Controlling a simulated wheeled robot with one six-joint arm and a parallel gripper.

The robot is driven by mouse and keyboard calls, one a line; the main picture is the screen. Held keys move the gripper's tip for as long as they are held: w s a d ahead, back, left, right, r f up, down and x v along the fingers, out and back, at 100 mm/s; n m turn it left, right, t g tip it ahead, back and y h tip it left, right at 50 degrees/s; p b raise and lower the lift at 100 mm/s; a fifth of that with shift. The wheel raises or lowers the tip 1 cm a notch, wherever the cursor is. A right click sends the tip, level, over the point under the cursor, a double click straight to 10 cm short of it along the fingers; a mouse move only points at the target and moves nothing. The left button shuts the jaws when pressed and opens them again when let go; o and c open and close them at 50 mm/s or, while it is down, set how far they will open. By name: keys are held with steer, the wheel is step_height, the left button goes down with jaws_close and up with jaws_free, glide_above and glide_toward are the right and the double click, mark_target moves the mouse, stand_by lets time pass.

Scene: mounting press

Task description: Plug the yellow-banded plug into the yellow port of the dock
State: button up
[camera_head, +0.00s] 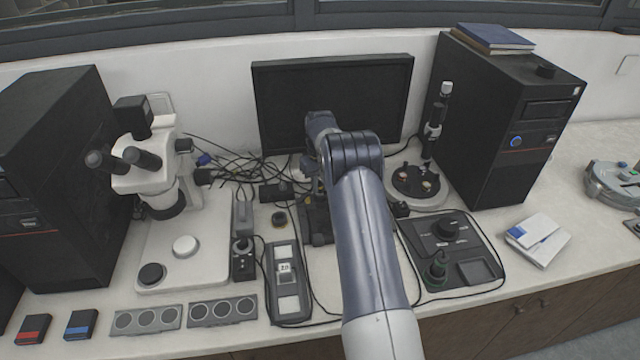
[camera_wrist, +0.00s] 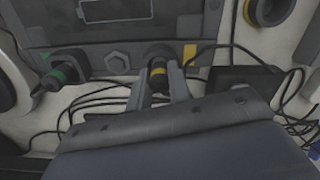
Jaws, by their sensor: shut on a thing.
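In the wrist view my gripper (camera_wrist: 159,84) is shut on the yellow-banded plug (camera_wrist: 158,71), a dark plug with a yellow ring, held between the two grey fingers. The grey dock (camera_wrist: 95,60) lies just beyond it. The yellow port (camera_wrist: 158,50), beside a yellow mark (camera_wrist: 190,53), is in line with the plug's front end. I cannot tell whether the tip is inside the port or just short of it. A green-banded plug (camera_wrist: 62,73) is at the dock's left port. In the head view my arm hides the gripper and plug.
An uncovered hexagonal port (camera_wrist: 117,62) sits between the two plugs. Loose black cables (camera_wrist: 95,100) run around the dock. In the head view a microscope (camera_head: 160,180) stands left, a monitor (camera_head: 333,95) behind, and a control box (camera_head: 450,250) right of my arm.

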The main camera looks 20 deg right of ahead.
steer(key=shift+f, duration=0.25)
steer(key=o, duration=1.5)
steer(key=shift+r, duration=0.15)
steer(key=shift+r+p, duration=2.3)
steer(key=shift+r, duration=1.35)
steer(key=shift+r, duration=0.1)
